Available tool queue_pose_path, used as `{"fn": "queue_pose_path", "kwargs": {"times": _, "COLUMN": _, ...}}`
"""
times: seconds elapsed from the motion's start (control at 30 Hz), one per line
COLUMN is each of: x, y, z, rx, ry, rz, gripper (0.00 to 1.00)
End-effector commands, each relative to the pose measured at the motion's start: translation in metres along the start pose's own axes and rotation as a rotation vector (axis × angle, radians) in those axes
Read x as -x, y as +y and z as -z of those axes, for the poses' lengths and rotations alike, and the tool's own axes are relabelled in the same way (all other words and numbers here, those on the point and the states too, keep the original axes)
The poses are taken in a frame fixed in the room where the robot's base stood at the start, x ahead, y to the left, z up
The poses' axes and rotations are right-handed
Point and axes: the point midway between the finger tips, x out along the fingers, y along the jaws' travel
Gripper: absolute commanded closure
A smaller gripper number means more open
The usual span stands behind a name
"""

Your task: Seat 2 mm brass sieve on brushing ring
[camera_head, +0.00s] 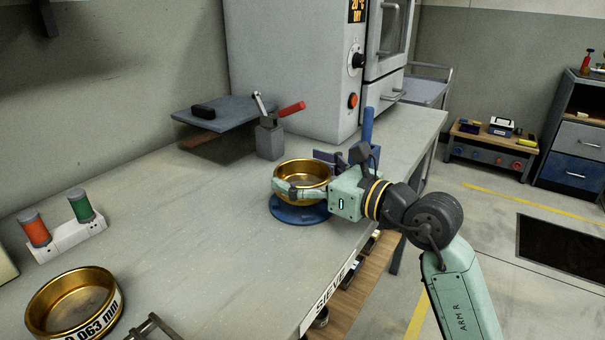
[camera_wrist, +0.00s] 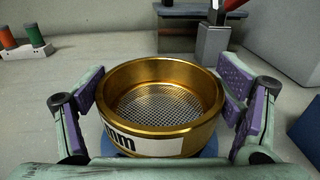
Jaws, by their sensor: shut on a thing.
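The brass sieve (camera_head: 301,174) is a round gold pan, level, directly above the blue brushing ring (camera_head: 299,213) near the bench's front edge. Whether it rests fully on the ring I cannot tell. In the wrist view the sieve (camera_wrist: 164,104) shows its wire mesh and a white label ending in "mm"; the size number is hidden. A little of the blue ring (camera_wrist: 209,148) shows under it. My gripper (camera_head: 308,176) is shut on the sieve, reaching from the right. In the wrist view its purple-padded fingers (camera_wrist: 163,86) flank the wall.
Another brass sieve (camera_head: 75,304), marked 0.063 mm, stands at the front left. Behind it is a holder with orange and green cylinders (camera_head: 66,230). A red-handled lever block (camera_head: 270,138) stands behind the ring, near a large grey oven (camera_head: 290,65). The middle-left bench (camera_head: 180,220) is clear.

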Motion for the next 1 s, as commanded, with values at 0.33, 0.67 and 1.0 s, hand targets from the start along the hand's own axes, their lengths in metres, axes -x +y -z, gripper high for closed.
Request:
{"fn": "queue_pose_path", "kwargs": {"times": 0.33, "x": 0.000, "y": 0.000, "z": 0.000, "rx": 0.000, "ry": -0.001, "rz": 0.000, "gripper": 0.48}}
{"fn": "queue_pose_path", "kwargs": {"times": 0.67, "x": 0.000, "y": 0.000, "z": 0.004, "rx": 0.000, "ry": -0.001, "rz": 0.000, "gripper": 0.48}}
{"fn": "queue_pose_path", "kwargs": {"times": 1.0, "x": -0.001, "y": 0.000, "z": 0.013, "rx": 0.000, "ry": -0.001, "rz": 0.000, "gripper": 0.48}}
